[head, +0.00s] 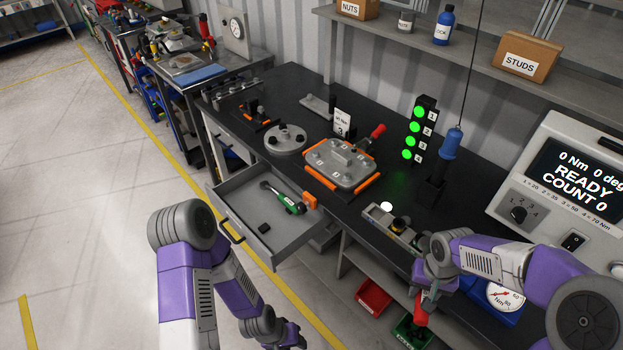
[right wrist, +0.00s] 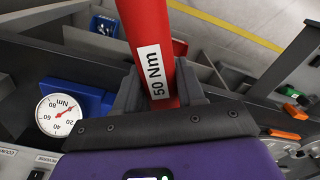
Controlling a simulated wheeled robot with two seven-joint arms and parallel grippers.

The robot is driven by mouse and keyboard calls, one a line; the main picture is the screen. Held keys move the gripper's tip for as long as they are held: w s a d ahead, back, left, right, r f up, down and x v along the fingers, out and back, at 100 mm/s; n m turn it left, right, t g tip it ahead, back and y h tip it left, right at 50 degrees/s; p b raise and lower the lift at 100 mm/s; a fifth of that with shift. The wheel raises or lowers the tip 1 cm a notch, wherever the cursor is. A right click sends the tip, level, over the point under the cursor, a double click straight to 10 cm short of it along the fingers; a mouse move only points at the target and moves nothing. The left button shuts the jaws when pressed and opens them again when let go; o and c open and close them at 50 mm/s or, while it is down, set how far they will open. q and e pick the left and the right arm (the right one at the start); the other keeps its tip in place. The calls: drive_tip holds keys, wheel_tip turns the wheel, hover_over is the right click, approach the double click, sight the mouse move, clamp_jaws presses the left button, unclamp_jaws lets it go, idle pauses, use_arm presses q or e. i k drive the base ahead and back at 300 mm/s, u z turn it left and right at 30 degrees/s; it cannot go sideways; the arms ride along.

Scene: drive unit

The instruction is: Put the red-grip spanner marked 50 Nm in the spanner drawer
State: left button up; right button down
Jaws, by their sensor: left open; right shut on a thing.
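The red-grip spanner (right wrist: 158,55), with a white "50 Nm" label, is between the fingers of my right gripper (right wrist: 158,98), which is shut on its grip. In the head view my right gripper (head: 428,285) is in front of the bench, with the red grip (head: 421,312) hanging below it; the rest of the spanner is hard to make out. The open drawer (head: 238,232) is to its left, holding a green-and-black spanner (head: 284,199) and a small dark block (head: 264,228). My left gripper (head: 292,338) is low at the bottom edge, partly seen, open, apart from the drawer.
The bench (head: 372,195) carries an orange-edged plate fixture (head: 340,167), a round flange (head: 285,138) and a grey fixture (head: 393,226) near its front edge. Red (head: 373,296) and green (head: 412,334) bins sit below. A READY display console (head: 565,175) stands right.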

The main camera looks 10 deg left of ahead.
sight(278, 225)
drive_tip(key=i, duration=0.95)
drive_tip(key=u, duration=2.15)
